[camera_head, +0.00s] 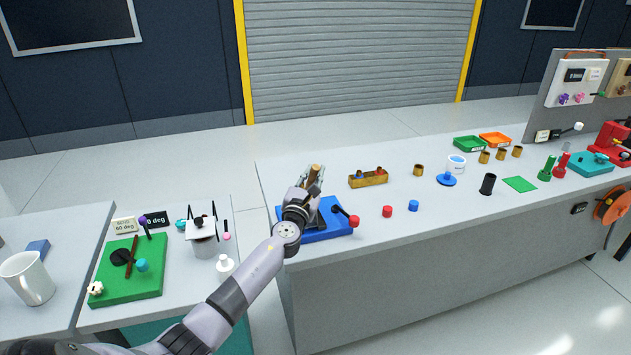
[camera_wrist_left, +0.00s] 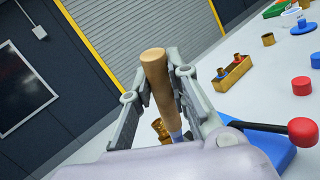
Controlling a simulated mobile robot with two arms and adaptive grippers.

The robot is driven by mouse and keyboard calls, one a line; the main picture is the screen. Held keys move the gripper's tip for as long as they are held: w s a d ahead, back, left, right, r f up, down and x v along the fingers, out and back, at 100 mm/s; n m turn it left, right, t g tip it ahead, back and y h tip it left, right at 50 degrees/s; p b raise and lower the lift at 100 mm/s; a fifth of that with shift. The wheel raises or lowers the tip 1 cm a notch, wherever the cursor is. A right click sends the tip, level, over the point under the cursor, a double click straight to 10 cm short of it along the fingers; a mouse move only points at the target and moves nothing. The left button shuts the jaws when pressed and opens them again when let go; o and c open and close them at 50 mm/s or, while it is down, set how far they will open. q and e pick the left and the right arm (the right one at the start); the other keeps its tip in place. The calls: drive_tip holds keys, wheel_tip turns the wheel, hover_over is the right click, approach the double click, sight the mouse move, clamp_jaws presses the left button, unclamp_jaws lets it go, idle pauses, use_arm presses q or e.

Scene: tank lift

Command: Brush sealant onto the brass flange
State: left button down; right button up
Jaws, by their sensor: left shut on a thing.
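My left gripper (camera_head: 311,182) is shut on the wooden handle of a brush (camera_head: 314,173), above the blue base (camera_head: 330,228) at the left end of the long bench. In the left wrist view the brush (camera_wrist_left: 155,70) stands between the two fingers, handle up and slightly tilted. My right gripper is in neither view.
A black lever with a red knob (camera_head: 354,221) juts right from the blue base. Red (camera_head: 387,211) and blue (camera_head: 413,205) caps lie right. A white tub (camera_head: 456,164) stands farther along, with a blue lid (camera_head: 446,180) nearby.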

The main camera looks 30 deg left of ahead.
use_arm(q)
drive_tip(key=shift+s+d+p, duration=0.45)
drive_tip(key=shift+s+d, duration=0.05)
drive_tip(key=s+d, duration=0.1)
drive_tip(key=s+d+p, duration=0.1)
drive_tip(key=d, duration=0.1)
drive_tip(key=shift+s+d+p, duration=0.15)
drive_tip(key=shift+s+p, duration=0.15)
drive_tip(key=shift+s, duration=0.05)
wheel_tip(320, 180, up, 6)
drive_tip(key=p, duration=0.6)
